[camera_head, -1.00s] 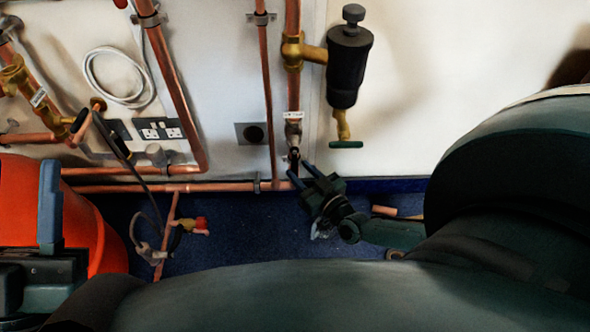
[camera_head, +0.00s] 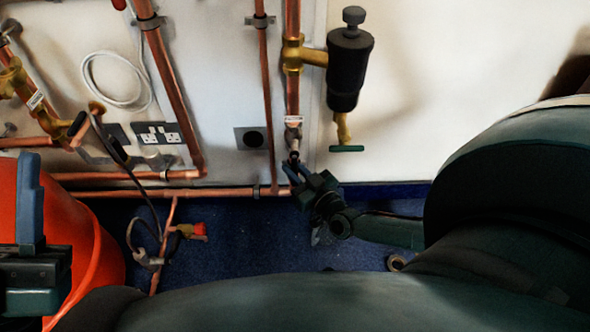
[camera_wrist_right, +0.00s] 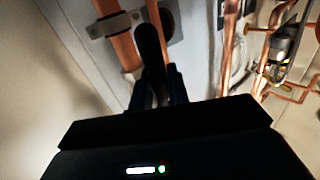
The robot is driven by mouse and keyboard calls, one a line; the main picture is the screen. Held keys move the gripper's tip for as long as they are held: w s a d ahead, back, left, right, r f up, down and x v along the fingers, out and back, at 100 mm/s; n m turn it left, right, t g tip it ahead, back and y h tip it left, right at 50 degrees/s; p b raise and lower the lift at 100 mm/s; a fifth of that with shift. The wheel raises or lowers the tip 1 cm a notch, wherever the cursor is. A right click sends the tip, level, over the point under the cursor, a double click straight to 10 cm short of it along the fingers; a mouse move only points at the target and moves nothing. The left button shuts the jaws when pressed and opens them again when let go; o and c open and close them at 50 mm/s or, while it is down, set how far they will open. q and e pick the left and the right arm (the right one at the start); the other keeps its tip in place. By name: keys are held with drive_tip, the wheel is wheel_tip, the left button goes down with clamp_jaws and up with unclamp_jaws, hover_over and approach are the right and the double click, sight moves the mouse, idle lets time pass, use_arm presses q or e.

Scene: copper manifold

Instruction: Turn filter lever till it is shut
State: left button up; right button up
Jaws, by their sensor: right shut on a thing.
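A small valve (camera_head: 293,135) with a white label sits on the vertical copper pipe, left of the black filter canister (camera_head: 348,70). Its dark lever hangs below it and shows large in the right wrist view (camera_wrist_right: 150,45). My right gripper (camera_head: 295,170) is just below the valve, its blue fingers shut on the lever. In the right wrist view, the fingers (camera_wrist_right: 160,88) stand on either side of the lever's lower part. My left gripper (camera_head: 30,200) is at the lower left edge, far from the valve; only one blue finger shows clearly.
A green handle (camera_head: 346,148) hangs under the canister, to the right of my right gripper. A horizontal copper pipe (camera_head: 220,192) runs low along the wall. An orange bucket (camera_head: 85,240) stands behind my left gripper. Blue floor (camera_head: 240,240) lies below.

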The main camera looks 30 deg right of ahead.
drive_tip(key=shift+a, duration=0.1)
clamp_jaws()
drive_tip(key=shift+w+a+m+t, duration=0.2)
drive_tip(key=shift+m+t, duration=0.2)
drive_tip(key=shift+m, duration=0.2)
drive_tip(key=m+t, duration=0.1)
drive_tip(key=m, duration=0.1)
drive_tip(key=a+m+t+h, duration=0.1)
drive_tip(key=m, duration=0.1)
drive_tip(key=w+m+t, duration=0.1)
drive_tip(key=shift+a+r+m+h, duration=0.3)
drive_tip(key=shift+a+r+m, duration=0.05)
drive_tip(key=shift+a+m, duration=0.05)
drive_tip(key=o, duration=0.8)
unclamp_jaws()
